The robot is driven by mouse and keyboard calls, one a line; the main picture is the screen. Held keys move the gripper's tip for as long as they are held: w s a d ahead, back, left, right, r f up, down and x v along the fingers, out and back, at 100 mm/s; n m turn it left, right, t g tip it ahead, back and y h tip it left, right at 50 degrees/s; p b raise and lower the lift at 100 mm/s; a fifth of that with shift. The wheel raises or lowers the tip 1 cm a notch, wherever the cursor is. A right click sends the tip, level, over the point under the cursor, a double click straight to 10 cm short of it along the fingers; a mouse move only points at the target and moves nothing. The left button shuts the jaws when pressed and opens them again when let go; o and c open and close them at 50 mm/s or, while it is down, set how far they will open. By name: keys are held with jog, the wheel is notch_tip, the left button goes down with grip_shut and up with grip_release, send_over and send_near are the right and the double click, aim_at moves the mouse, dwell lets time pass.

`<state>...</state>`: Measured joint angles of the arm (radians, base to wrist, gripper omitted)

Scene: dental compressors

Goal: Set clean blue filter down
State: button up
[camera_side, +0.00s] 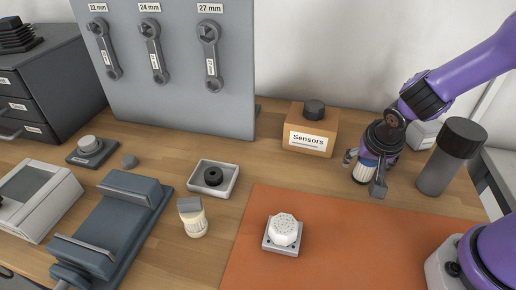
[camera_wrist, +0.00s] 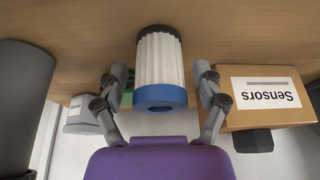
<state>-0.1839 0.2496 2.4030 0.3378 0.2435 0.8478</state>
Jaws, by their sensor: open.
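The blue filter (camera_side: 365,173) is a white pleated cylinder with a blue end ring and a dark end. It stands on the wooden table right of the Sensors box, under my gripper (camera_side: 363,175). In the wrist view the filter (camera_wrist: 160,70) lies between the two fingers of my gripper (camera_wrist: 160,78), blue end towards me. The fingers are spread, with a gap on each side of the filter. In the side view the gripper partly hides the filter.
The Sensors box (camera_side: 310,130) stands close left of the filter, and a dark cylinder (camera_side: 450,157) stands close right. A white perforated part (camera_side: 285,229) sits on the orange mat (camera_side: 350,245). A cream filter (camera_side: 194,222) and a tray (camera_side: 228,188) are further left.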

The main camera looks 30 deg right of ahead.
jog(key=s+a+r+n+t+y, duration=0.1)
jog(key=s+r+n, duration=0.2)
jog(key=r, duration=0.5)
jog(key=s+a+r+n+t+y, duration=0.1)
jog(key=s+a+r+n+y, duration=0.1)
jog(key=s+r+n, duration=0.2)
notch_tip(320, 180, up, 4)
jog(key=shift+r+n, duration=0.1)
jog(key=shift+n, duration=0.9)
